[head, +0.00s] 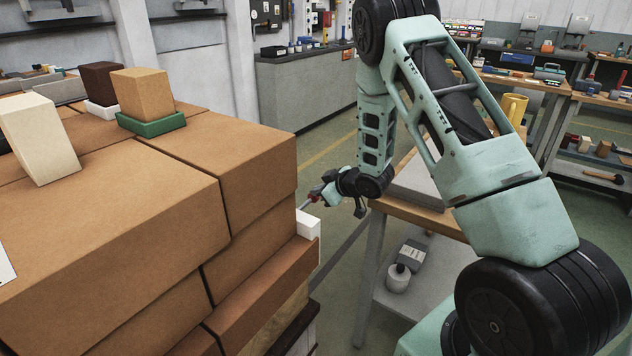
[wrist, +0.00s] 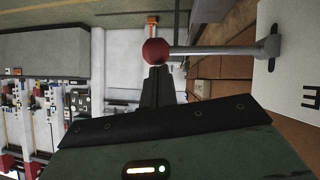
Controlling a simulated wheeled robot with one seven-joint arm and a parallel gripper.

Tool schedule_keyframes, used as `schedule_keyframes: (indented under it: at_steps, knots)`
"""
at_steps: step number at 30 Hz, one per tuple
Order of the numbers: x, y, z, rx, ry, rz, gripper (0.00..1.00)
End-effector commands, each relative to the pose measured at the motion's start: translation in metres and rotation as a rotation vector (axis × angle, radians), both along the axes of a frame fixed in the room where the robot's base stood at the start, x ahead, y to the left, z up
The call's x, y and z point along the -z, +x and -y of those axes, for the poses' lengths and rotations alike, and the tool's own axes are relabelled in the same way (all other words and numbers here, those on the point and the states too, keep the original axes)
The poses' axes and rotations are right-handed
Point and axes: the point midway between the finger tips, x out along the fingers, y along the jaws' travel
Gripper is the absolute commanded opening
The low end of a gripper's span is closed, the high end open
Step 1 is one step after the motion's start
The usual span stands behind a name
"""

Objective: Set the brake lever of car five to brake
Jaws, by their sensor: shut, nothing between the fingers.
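The brake lever shows in the wrist view as a red ball knob (wrist: 156,50) on a grey rod (wrist: 215,50). The rod comes out of a dark slot in a white plate (wrist: 285,75) at the right, which bears a partly cut-off dark mark. My gripper (wrist: 157,72) is shut and empty, with its fingertips right at the knob; I cannot tell whether they touch. In the head view the small red knob (head: 313,197) is beside my gripper (head: 325,193), and the white housing (head: 308,225) is at the stack's right side. The car's number is not readable.
A tall stack of brown blocks (head: 120,225) fills the left of the head view, with a cream block (head: 38,138) and a tan block on a green tray (head: 151,124) on top. A wooden workbench (head: 415,212) stands behind my arm. Floor shows between stack and bench.

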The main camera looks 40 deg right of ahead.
Motion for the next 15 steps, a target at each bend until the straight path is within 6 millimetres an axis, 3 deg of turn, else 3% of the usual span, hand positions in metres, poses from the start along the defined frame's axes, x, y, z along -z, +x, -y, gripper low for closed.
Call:
schedule_keyframes:
  at_steps: [15]
  knots:
    - [0.053, 0.003, 0.009, 0.001, 0.370, -0.134, 0.00]
